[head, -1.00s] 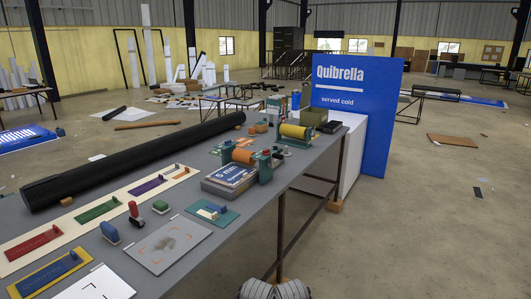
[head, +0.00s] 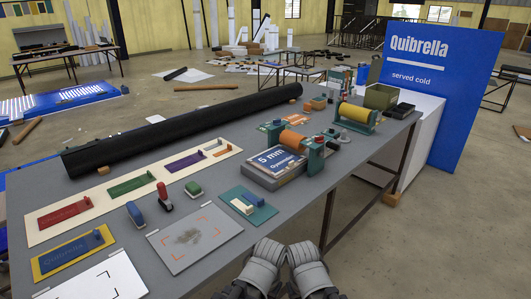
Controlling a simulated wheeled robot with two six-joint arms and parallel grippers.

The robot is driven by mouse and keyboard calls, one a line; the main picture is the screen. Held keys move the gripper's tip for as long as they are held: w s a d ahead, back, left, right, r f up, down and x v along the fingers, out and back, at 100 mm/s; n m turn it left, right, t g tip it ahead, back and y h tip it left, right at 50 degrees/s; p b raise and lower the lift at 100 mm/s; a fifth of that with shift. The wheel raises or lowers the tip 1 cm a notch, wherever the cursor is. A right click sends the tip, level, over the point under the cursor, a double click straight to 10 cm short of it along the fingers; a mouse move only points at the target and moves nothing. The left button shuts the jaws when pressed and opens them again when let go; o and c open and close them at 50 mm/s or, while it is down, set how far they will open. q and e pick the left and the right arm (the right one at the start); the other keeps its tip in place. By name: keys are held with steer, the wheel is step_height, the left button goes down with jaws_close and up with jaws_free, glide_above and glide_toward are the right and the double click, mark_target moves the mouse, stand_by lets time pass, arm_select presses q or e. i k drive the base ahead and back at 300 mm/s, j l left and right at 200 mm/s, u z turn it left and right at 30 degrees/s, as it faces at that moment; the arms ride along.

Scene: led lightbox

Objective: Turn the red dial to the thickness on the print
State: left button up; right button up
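A small press (head: 297,142) with an orange roller between green end posts stands at the table's middle right. A small red part, seemingly the red dial (head: 319,140), sits on its near post; another red part (head: 277,122) tops the far post. Any dial marks are too small to read. The print (head: 280,160), blue and white and reading "5 mm", lies on a block at the press's left side. My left gripper (head: 266,246) and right gripper (head: 304,248) are side by side at the bottom edge, in front of the table, apart from the press. Their finger openings cannot be made out.
A long black roll (head: 180,136) lies along the table's back. A yellow roller (head: 356,114) stands farther right. A blue Quibrella board (head: 440,90) stands beyond.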

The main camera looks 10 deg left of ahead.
mark_target(317, 138)
steer(key=i+l+u, duration=0.15)
steer(key=i, duration=0.2)
steer(key=i+l+u, duration=0.15)
steer(key=l, duration=0.3)
steer(key=i+l+u, duration=0.1)
steer(key=l, duration=0.35)
steer(key=i+l+u, duration=0.15)
steer(key=l, duration=0.3)
steer(key=i+l+u, duration=0.1)
steer(key=l, duration=0.4)
